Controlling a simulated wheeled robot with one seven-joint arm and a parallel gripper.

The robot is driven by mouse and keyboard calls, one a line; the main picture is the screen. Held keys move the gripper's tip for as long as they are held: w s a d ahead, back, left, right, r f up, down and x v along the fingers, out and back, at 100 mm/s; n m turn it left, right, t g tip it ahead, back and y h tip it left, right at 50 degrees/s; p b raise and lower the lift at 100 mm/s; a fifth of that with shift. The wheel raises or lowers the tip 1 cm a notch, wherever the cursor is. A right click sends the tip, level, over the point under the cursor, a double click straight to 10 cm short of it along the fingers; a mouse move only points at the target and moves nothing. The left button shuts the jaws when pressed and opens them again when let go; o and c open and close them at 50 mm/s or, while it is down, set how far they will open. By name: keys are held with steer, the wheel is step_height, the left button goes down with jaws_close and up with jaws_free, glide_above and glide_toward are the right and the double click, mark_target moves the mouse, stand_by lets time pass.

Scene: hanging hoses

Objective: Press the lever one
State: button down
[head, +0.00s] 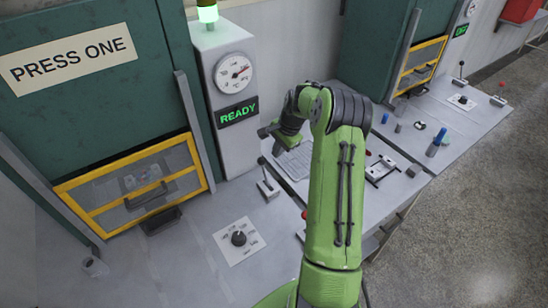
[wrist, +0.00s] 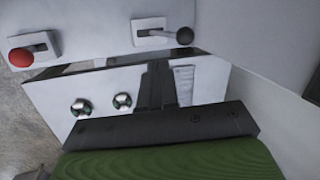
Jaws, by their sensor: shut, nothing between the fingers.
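Press one (head: 73,62) is the green machine at the left in the head view, with its sign on the front. Its lever (head: 268,187), a thin stick with a dark knob on a pale plate, stands on the bench right of the yellow-framed guard. A lever with a dark ball knob (wrist: 184,36) shows at the top of the wrist view, beyond my fingers. My gripper (head: 267,131) is above and behind the lever in the head view, apart from it. In the wrist view my gripper (wrist: 158,68) is shut and empty. My arm partly hides the bench.
A dial plate (head: 239,240) lies in front of the lever. A red knob (wrist: 20,58) is at the left of the wrist view, with two round knobs (wrist: 102,104) below. The READY column (head: 232,100) stands close behind. A second press (head: 418,65) is farther right.

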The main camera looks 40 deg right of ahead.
steer(key=r, duration=0.4)
steer(key=d+r, duration=0.1)
steer(key=shift+w+r, duration=0.15)
steer(key=shift+r, duration=0.25)
